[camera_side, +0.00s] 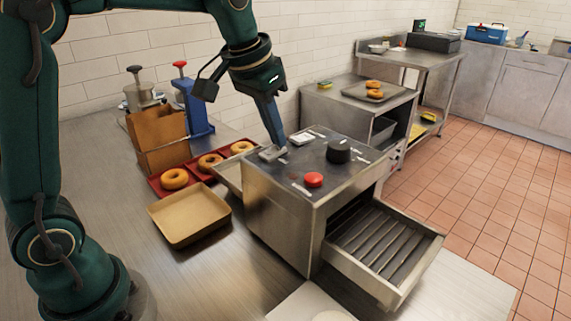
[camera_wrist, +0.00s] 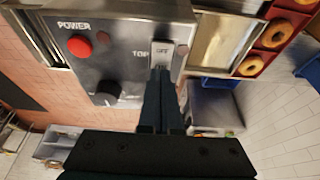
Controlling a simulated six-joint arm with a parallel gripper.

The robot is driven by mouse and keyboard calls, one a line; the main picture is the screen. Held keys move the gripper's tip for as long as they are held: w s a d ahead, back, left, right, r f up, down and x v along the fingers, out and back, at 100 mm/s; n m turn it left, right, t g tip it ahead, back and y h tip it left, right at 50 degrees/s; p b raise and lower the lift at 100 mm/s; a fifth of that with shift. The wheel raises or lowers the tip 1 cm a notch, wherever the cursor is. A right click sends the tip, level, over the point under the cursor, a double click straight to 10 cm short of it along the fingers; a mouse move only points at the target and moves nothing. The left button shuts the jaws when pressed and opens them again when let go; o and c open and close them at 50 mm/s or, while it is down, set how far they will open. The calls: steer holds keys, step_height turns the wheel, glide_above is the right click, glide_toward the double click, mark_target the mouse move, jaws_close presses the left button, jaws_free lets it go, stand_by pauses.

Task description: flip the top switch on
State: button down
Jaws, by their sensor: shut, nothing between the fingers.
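The top switch (camera_wrist: 164,47) is a pale rocker on the machine's dark top panel, with "TOP" printed beside it and "OFF" showing on it in the wrist view. In the side view the switch (camera_side: 271,154) sits near the panel's left edge. My gripper (camera_side: 281,146) points down with its fingers shut and empty, tips right at the switch's edge. In the wrist view the gripper (camera_wrist: 160,73) covers the near end of the switch. I cannot tell whether the tips touch it.
The panel also holds a red power button (camera_side: 313,180), a black knob (camera_side: 339,151) and another pale switch (camera_side: 302,138). A slatted drawer (camera_side: 385,247) stands open at the front right. A red tray (camera_side: 157,186) with bagels and an empty tan tray (camera_side: 190,215) lie left.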

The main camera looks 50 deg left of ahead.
mark_target(262, 160)
steer(key=shift+w+f, duration=0.1)
steer(key=shift+f, duration=0.15)
stand_by(0.3)
steer(key=shift+s+r, duration=0.15)
steer(key=shift+s, duration=0.65)
steer(key=shift+r, duration=0.1)
steer(key=shift+v, duration=2.5)
steer(key=shift+r, duration=0.1)
